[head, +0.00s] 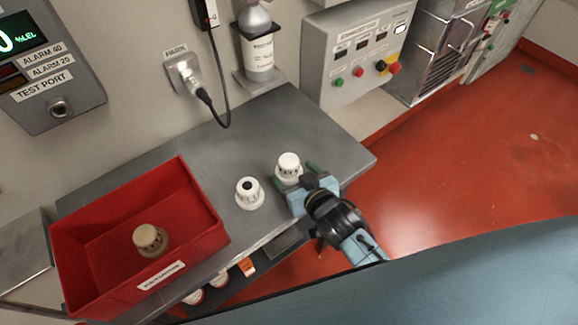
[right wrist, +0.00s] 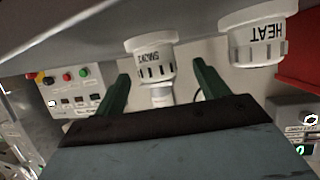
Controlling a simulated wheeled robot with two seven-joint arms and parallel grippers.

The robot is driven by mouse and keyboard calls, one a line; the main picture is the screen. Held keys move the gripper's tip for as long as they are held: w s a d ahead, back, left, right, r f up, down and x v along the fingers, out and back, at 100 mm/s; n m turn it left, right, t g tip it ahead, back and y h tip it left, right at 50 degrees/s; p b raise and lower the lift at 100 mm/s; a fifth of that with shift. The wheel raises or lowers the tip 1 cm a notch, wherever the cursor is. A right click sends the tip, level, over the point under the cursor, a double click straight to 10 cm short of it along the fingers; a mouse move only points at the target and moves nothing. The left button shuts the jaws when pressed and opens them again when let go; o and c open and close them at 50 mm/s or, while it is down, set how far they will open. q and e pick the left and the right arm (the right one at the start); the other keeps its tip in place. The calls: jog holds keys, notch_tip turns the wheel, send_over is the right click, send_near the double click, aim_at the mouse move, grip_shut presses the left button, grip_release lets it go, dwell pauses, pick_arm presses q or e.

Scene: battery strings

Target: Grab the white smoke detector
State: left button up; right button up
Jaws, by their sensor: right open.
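The white smoke detector (head: 289,164) stands on the grey bench near its right end. In the right wrist view its printed side label (right wrist: 157,59) reads SMOKE. My right gripper (head: 297,173) is open. Its two green fingers reach forward on either side of the smoke detector, with visible gaps in the right wrist view (right wrist: 160,78). A second white detector (head: 249,191) with a dark top spot stands just left of it. It reads HEAT in the right wrist view (right wrist: 262,38). My left gripper is not in view.
A red bin (head: 196,190) on the bench's left holds a beige detector (head: 150,239). The grey bench (head: 225,150) is clear behind the white detectors. A grey control box (head: 345,85), a wall bottle (head: 258,55) and a plugged cable (head: 224,122) are behind.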

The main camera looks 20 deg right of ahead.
aim_at(294, 169)
jog(key=x, duration=0.4)
jog(key=shift+w+d+r, duration=0.2)
jog(key=shift+w, duration=0.25)
jog(key=c, duration=1.1)
